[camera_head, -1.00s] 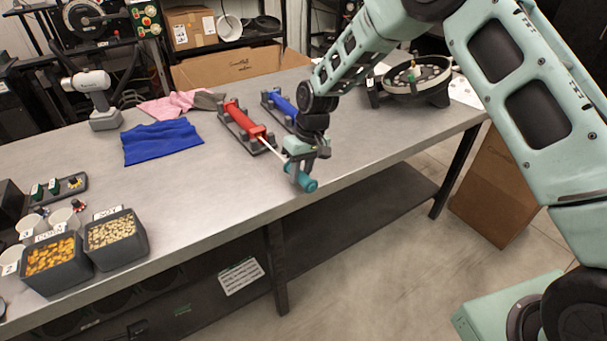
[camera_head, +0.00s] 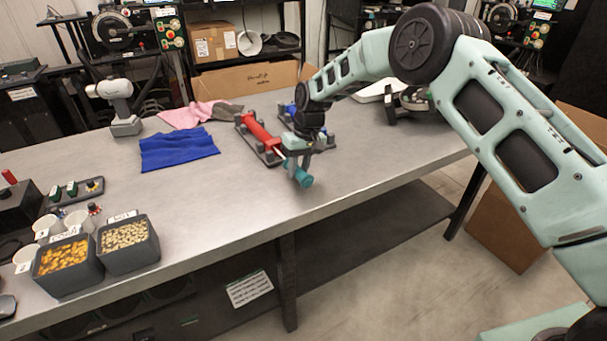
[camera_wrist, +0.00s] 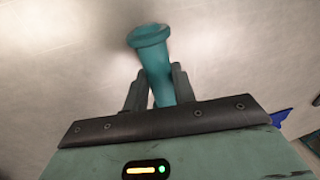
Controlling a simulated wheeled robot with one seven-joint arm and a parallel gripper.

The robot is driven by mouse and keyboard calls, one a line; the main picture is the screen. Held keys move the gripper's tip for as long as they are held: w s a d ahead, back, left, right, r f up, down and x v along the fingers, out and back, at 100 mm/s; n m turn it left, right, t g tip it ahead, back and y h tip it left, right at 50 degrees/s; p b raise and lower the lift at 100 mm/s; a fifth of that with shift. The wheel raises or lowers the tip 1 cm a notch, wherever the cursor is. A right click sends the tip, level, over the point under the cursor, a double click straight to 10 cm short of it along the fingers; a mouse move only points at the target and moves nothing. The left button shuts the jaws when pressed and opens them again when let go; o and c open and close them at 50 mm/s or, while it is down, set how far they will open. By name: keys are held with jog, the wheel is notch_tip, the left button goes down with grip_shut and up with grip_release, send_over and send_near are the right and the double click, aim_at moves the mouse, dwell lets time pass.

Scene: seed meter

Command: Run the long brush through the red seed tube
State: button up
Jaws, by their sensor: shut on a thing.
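The red seed tube (camera_head: 259,132) lies in a dark grey cradle on the metal bench, slanting towards the front edge. My gripper (camera_head: 301,168) is at the tube's near end, shut on the teal handle (camera_head: 304,180) of the long brush. A short piece of the brush's pale shaft (camera_head: 281,154) shows between the tube's near end and my gripper, in line with the tube. The rest of the shaft is hidden, seemingly inside the tube. In the wrist view the flared teal handle (camera_wrist: 152,60) stands between my two fingers; the tube is out of that view.
A blue tube (camera_head: 290,109) in a similar cradle stands just behind my wrist, partly hidden. A blue cloth (camera_head: 178,149) and a pink cloth (camera_head: 200,114) lie to the left. Bins of corn (camera_head: 63,257) and soy (camera_head: 126,236) stand at front left. The bench between is clear.

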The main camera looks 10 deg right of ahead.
aim_at(309, 176)
jog(key=shift+w+a+b, duration=0.2)
jog(key=shift+w+a, duration=0.15)
jog(key=shift+w, duration=0.5)
jog(key=shift+w+a+b, duration=0.2)
jog(key=shift+w+a, duration=0.1)
jog(key=shift+w, duration=0.5)
jog(key=shift+s+d+p, duration=0.25)
jog(key=shift+s+d, duration=0.3)
jog(key=shift+s, duration=0.8)
jog(key=shift+s+d+p, duration=0.3)
jog(key=shift+s+d, duration=0.2)
jog(key=shift+s, duration=0.85)
jog(key=shift+s+d+p, duration=0.25)
jog(key=shift+s+d, duration=0.3)
jog(key=shift+s, duration=0.8)
jog(key=s+d, duration=0.3)
jog(key=s, duration=0.6)
jog(key=s+d+p, duration=0.1)
jog(key=s+d, duration=0.3)
jog(key=s, duration=0.6)
jog(key=shift+s+d+p, duration=0.2)
jog(key=shift+s+p, duration=0.05)
jog(key=shift+p, duration=0.05)
notch_tip(309, 176, up, 7)
jog(key=s+d+p, duration=0.1)
jog(key=s+p, duration=0.1)
jog(key=p, duration=0.4)
jog(key=shift+s, duration=0.4)
